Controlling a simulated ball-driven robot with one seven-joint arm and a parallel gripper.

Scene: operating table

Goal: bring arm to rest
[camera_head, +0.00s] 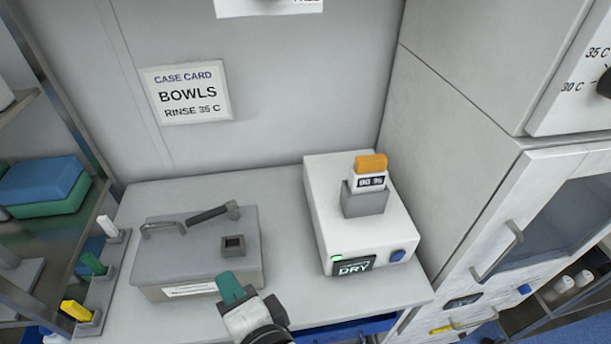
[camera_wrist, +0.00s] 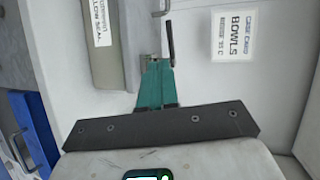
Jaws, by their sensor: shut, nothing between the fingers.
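My gripper (camera_head: 229,281) is at the bottom of the head view, in front of the grey lidded box (camera_head: 195,245). Its teal fingers are shut together and hold nothing. In the wrist view the teal fingers (camera_wrist: 155,80) point up the picture, past the dark mounting plate. The box (camera_wrist: 122,45) is to their left there, and the fingertips appear close to its side. I cannot tell whether they touch it. My arm behind the wrist is mostly out of the head view.
A white dryer (camera_head: 350,240) marked DRY holds an orange-topped block (camera_head: 370,164) in a grey socket. White, green and yellow pegs (camera_head: 75,311) stand left of the box. A BOWLS card (camera_head: 187,93) hangs behind. A cabinet (camera_head: 500,230) bounds the right. Bare counter lies between box and dryer.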

